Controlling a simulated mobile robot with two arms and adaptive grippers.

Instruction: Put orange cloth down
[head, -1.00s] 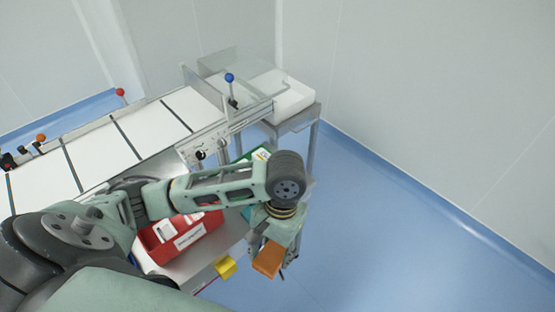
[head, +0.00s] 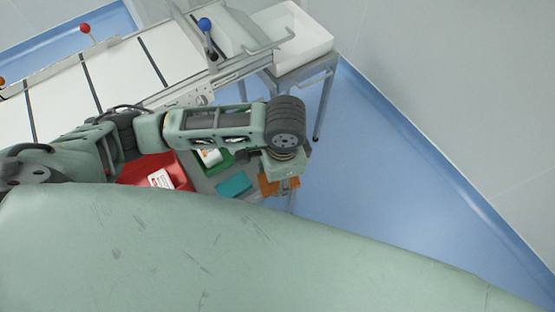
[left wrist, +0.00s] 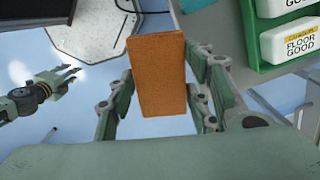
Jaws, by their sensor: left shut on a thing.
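The orange cloth (head: 266,186) is a flat, block-like orange piece. My left gripper (head: 284,184) is shut on it, just past the right end of the lower shelf. In the left wrist view the cloth (left wrist: 158,75) sits between the fingers of my left gripper (left wrist: 160,95), with floor behind it. In the head view the wrist partly hides it. My right gripper (left wrist: 62,82) shows only in the left wrist view, at the left, with its fingers spread and nothing between them.
A teal piece (head: 234,184) lies on the grey lower shelf, near a green bin (head: 218,164) and a red bin (head: 138,171). The left wrist view shows labelled white items (left wrist: 297,42) in the green bin. A white tray (head: 304,40) stands behind. Blue floor at right is clear.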

